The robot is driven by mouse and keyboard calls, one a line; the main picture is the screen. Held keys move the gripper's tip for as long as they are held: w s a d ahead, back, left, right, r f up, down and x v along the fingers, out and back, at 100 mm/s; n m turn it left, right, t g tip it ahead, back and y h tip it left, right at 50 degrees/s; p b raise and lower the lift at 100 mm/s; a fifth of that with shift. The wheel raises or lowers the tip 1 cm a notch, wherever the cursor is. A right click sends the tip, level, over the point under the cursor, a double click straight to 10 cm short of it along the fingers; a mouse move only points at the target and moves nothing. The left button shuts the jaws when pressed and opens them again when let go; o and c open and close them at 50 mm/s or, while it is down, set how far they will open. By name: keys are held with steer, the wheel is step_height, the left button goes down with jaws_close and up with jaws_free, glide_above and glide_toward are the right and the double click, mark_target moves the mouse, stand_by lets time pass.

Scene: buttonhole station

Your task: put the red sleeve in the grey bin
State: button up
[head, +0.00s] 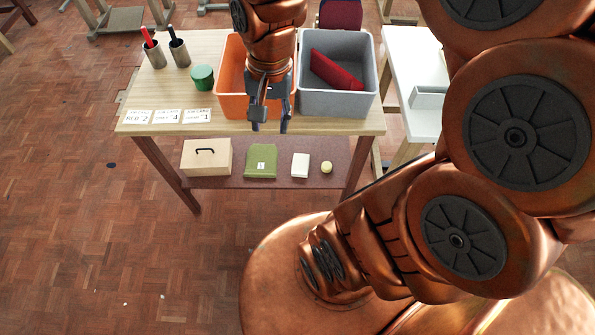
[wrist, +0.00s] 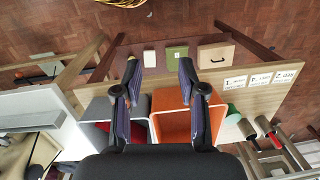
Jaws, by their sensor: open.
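The red sleeve (head: 335,72) lies slanted inside the grey bin (head: 337,106), on the right of the table. My gripper (head: 270,125) is open and empty, pointing down at the table's front edge, before the orange bin (head: 230,65) and left of the grey bin. It is apart from the sleeve. In the wrist view my gripper (wrist: 160,68) has its fingers spread, with nothing between them. There the grey bin (wrist: 96,108) is at left and the orange bin (wrist: 172,128) is at right. My wrist hides part of the orange bin's inside.
A white table (head: 410,70) stands right.

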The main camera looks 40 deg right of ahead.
steer(key=s+a+f+n+g+h, duration=0.1)
steer(key=s+a+n, duration=0.1)
steer(key=s+n, duration=0.6)
steer(key=s, duration=0.4)
steer(key=shift+a+f+g, duration=0.3)
steer(key=shift+a, duration=0.05)
stand_by(0.4)
